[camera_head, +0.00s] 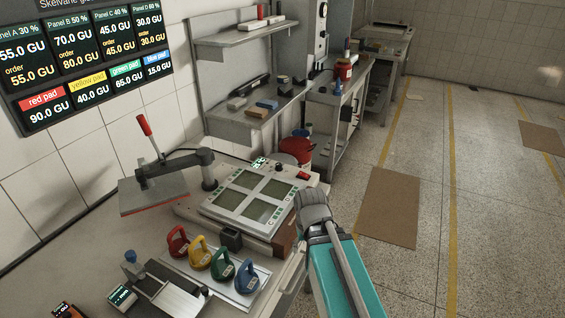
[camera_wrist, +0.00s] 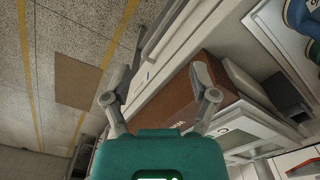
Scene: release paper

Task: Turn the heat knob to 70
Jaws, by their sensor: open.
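My gripper (camera_wrist: 160,78) shows from behind in the wrist view. Its two grey fingers are spread apart with nothing held between them. In the head view my teal arm ends beside the right front corner of the white four-window machine (camera_head: 236,208), over the counter edge. A small green display (camera_head: 258,163) is at the machine's back edge, and a red-topped part (camera_head: 303,175) is at its back right corner. I cannot make out a heat knob or its setting. Part of a white device (camera_wrist: 245,130) shows at right in the wrist view.
A brown box (camera_wrist: 168,103) lies close beyond the right finger. A press with a red handle (camera_head: 145,126) stands left of the machine. Several coloured clamp-like tools stand on a tray (camera_head: 256,272) in front.

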